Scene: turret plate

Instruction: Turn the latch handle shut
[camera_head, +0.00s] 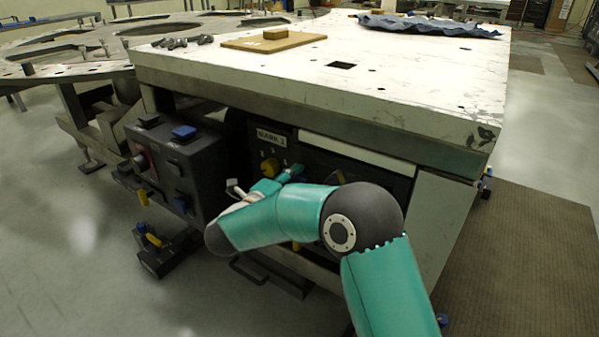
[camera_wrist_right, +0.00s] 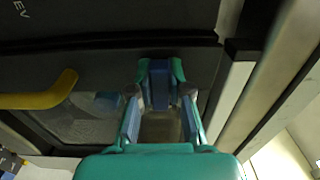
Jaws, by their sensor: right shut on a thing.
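A yellow handle (camera_head: 269,167) sits on the dark front panel under the plate, by the numbers below the "MARK 1" label. I take it for the latch handle, but cannot be sure. A bent yellow bar (camera_wrist_right: 42,94) shows left of my fingers in the right wrist view, apart from them there. My right gripper (camera_head: 288,177) is at the panel, close to the yellow handle, with its teal fingers and blue pads partly behind my arm. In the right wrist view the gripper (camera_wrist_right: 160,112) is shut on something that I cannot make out. My left gripper is out of view.
The white plate (camera_head: 400,85) overhangs above, carrying a wooden board (camera_head: 250,42), bolts and a blue cloth (camera_head: 425,25). Open floor lies at the left; a brown mat (camera_head: 520,250) lies right.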

